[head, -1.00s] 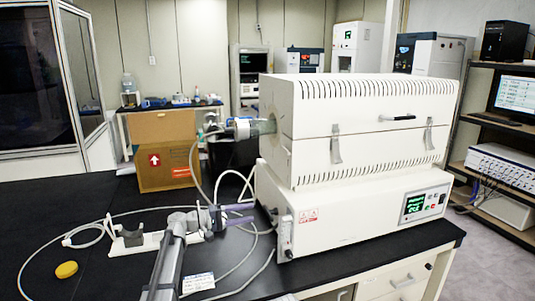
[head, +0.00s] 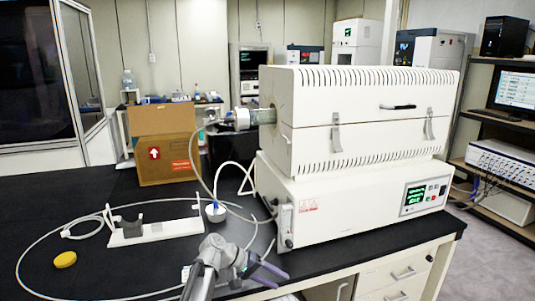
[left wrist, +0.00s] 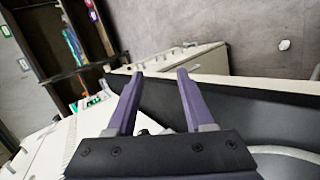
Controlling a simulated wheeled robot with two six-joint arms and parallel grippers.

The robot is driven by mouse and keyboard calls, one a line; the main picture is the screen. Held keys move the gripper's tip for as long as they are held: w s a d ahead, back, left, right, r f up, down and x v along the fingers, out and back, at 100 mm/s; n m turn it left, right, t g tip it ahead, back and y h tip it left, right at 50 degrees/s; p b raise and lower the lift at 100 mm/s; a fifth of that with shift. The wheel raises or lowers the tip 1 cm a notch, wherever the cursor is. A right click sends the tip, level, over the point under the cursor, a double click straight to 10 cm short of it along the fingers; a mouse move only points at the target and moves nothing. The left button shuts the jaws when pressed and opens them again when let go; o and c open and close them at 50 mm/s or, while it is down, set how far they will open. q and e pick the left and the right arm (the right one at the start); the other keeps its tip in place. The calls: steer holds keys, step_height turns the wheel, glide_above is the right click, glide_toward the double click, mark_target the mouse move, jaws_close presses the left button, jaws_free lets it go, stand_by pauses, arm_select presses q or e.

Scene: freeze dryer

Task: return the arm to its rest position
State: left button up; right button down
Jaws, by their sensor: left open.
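My left gripper (head: 268,272) is at the front edge of the black bench, in front of the white furnace unit. In the left wrist view its two purple fingers (left wrist: 158,75) stand apart with nothing between them. Its arm comes up from the bottom of the head view. My right gripper does not show in either view.
The white furnace (head: 360,110) sits on its control base (head: 350,205) at the right. A white holder stand (head: 155,233), a yellow cap (head: 65,260) and looping tubing lie on the black bench (head: 90,215). A cardboard box (head: 163,145) stands behind.

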arm_select(q)
steer(key=s+a+f+m+y+b, duration=0.1)
steer(key=s+a+f+y+b, duration=0.15)
steer(key=s+f+y, duration=0.4)
steer(key=s+a+f+m+y+b, duration=0.1)
steer(key=s+a+f+m+y, duration=0.2)
steer(key=s, duration=0.6)
steer(key=s+a+f+y+b, duration=0.2)
steer(key=s+a+f+y, duration=0.1)
steer(key=s+f, duration=0.35)
step_height(320, 180, up, 19)
steer(key=p, duration=1.7)
steer(key=shift+f+g+h+p, duration=0.15)
steer(key=shift+g+h+p, duration=0.2)
steer(key=shift+g+p, duration=0.05)
